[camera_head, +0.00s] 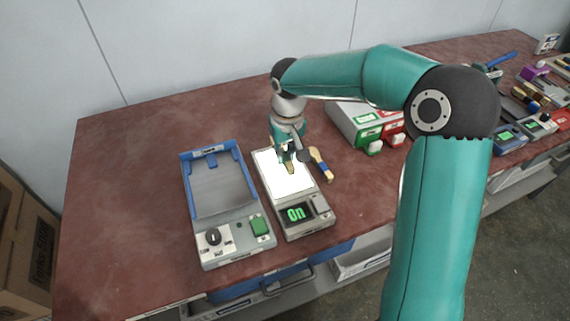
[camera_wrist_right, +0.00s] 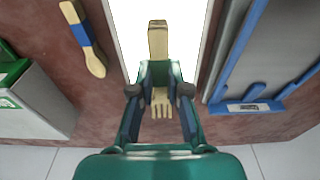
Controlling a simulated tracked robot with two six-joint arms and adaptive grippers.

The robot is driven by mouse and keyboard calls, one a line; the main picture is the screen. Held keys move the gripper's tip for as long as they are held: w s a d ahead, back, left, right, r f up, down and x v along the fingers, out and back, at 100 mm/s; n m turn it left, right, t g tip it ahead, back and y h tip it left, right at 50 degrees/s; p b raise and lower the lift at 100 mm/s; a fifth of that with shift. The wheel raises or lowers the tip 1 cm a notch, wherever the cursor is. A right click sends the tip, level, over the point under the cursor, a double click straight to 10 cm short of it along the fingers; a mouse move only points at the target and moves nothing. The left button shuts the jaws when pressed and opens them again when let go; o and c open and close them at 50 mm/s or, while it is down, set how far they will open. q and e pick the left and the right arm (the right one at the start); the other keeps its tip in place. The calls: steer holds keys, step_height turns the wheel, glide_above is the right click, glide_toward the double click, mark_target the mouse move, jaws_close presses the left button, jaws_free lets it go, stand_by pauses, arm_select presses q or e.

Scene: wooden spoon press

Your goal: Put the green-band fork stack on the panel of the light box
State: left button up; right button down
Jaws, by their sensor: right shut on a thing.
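My right gripper (camera_head: 285,152) is shut on a wooden fork stack (camera_wrist_right: 158,42), which also shows in the head view (camera_head: 290,167). In the right wrist view the gripper (camera_wrist_right: 159,82) grips the stack around its middle, with the handle end pointing up the picture and the tines toward my wrist. The stack is over the lit white panel (camera_head: 276,182) of the light box (camera_head: 325,222), whose display reads "On". I cannot tell whether the stack touches the panel. My left gripper is not in view.
A blue-banded wooden utensil (camera_head: 321,164) lies on the table right of the light box. A grey device with a blue-rimmed tray (camera_head: 186,180) stands close to its left. Green and red dispensers (camera_head: 355,120) stand behind right. The table's left side (camera_head: 120,200) is clear.

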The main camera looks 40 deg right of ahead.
mark_target(285, 164)
step_height(285, 164, down, 4)
steer(key=shift+f, duration=0.1)
steer(key=shift+f, duration=0.1)
steer(key=c, duration=1.2)
jaws_free()
steer(key=shift+o, duration=0.2)
steer(key=shift+r, duration=0.25)
steer(key=r, duration=0.7)
steer(key=s+r, duration=0.1)
steer(key=r, duration=0.3)
steer(key=shift+s+a+r, duration=0.1)
steer(key=shift+a+r, duration=0.1)
steer(key=shift+r, duration=0.15)
